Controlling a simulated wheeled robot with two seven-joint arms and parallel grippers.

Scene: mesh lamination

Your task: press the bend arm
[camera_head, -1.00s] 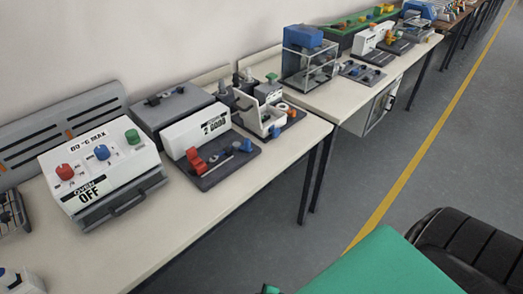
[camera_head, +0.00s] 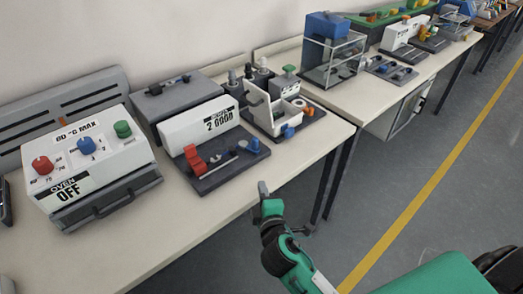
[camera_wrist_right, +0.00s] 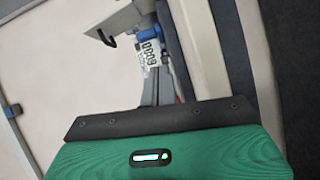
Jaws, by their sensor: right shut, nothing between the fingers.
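My right gripper (camera_head: 263,188) is in the head view, in front of the table's front edge, pointing toward the benches. It is shut and empty, apart from the devices. A device with a white display box (camera_head: 205,124) reading "2 0000" stands on the near table. A red lever-like part (camera_head: 194,160) and a blue knob (camera_head: 253,145) sit on its dark base. Right of it is a white-and-grey device (camera_head: 272,112) with a raised grey bar. I cannot tell which part is the bend arm. In the right wrist view, a small digit label (camera_wrist_right: 150,55) shows. My left gripper is not in view.
An oven box (camera_head: 90,165) reading "OFF", with red, blue and green knobs, stands at the left. A glass-sided box (camera_head: 333,58) with a blue top stands on the farther table. The near table's front strip (camera_head: 185,225) is clear, and the aisle floor is open.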

